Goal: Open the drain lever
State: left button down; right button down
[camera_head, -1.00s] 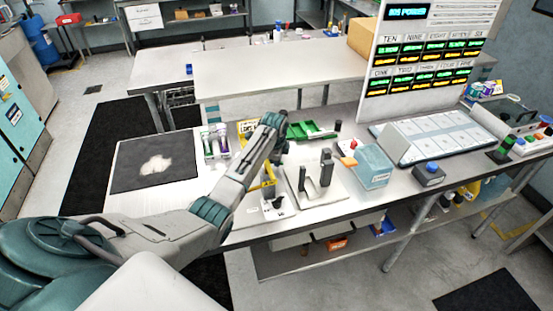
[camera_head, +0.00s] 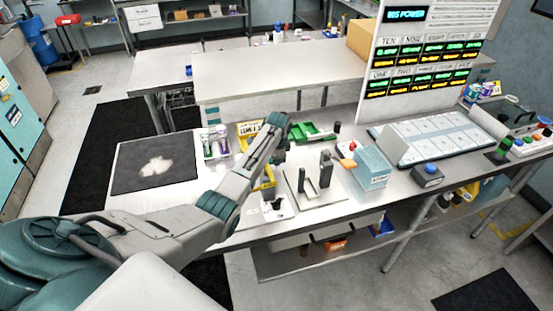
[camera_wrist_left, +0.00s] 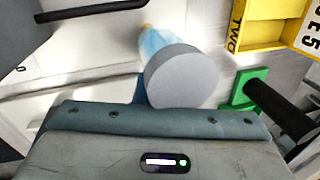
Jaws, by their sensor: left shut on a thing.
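My left gripper (camera_head: 278,135) is over the near table, close to the green tray. In the left wrist view a grey round-ended piece (camera_wrist_left: 182,77) sits right in front of it, and the gripper is shut on this piece. A blurred blue and white part shows behind it. The fingers themselves are hidden. No part is clearly marked as the drain lever. A small white block with a black lever-like part (camera_head: 273,207) stands at the table's front edge. The green tray (camera_head: 312,131) has a dark upright handle beside it. My right gripper is out of view.
A yellow bin (camera_wrist_left: 268,22) is near the gripper. A plate with dark upright posts (camera_head: 308,190) stands right of the forearm. A light blue box (camera_head: 371,167), a sloped panel (camera_head: 430,141) and a display board (camera_head: 420,65) are farther right. A dark mat (camera_head: 150,178) lies left.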

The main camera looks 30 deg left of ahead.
pick_arm(q)
jog(key=c, duration=1.5)
grip_release()
jog(key=shift+r, duration=0.1)
jog(key=b+v, duration=0.3)
jog(key=v, duration=0.7)
jog(key=shift+r+b, duration=0.3)
jog(key=shift+r, duration=0.05)
jog(key=shift+s+a+f, duration=0.1)
jog(key=shift+s, duration=0.05)
